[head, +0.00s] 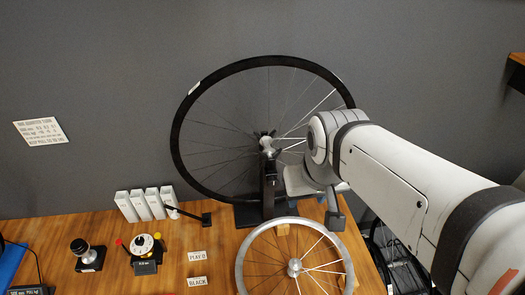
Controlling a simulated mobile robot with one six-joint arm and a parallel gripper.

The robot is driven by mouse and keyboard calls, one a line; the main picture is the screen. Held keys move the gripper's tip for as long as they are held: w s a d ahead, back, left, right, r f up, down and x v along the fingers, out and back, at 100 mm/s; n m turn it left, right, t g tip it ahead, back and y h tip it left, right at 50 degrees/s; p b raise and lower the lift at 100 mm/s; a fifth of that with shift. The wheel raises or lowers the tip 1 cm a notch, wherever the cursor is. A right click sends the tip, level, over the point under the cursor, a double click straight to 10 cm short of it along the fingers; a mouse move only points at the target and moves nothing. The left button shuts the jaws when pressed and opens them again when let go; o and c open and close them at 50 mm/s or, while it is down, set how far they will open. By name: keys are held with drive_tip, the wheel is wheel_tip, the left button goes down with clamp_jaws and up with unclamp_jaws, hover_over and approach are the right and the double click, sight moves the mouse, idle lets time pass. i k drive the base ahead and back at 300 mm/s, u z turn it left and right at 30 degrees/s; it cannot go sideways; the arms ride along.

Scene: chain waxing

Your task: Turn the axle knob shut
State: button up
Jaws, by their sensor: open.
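A large black-rimmed wheel (178,130) stands upright in a dark stand (268,190) at the table's back edge. At its hub is a small silver and dark part (267,143) that looks like the axle knob; it is too small to tell how far it is turned. My arm reaches in from the right, across the wheel's right side. My gripper (334,212) hangs below the wrist, to the right of the stand and below hub height, apart from the knob. It is open, with one dark finger clearly showing and nothing seen between the jaws.
A smaller silver-rimmed wheel (240,270) lies in front of the stand, just below my gripper. White boxes (140,205), a round dial device (145,250), a dark knobbed block (87,256) and label cards (197,257) are on the left.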

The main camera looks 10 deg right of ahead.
sight(273, 183)
drive_tip(key=u, duration=0.05)
drive_tip(key=k, duration=0.55)
drive_tip(key=z, duration=1.95)
drive_tip(key=k, duration=1.35)
drive_tip(key=u, duration=1.2)
drive_tip(key=i, duration=1)
drive_tip(key=u, duration=0.1)
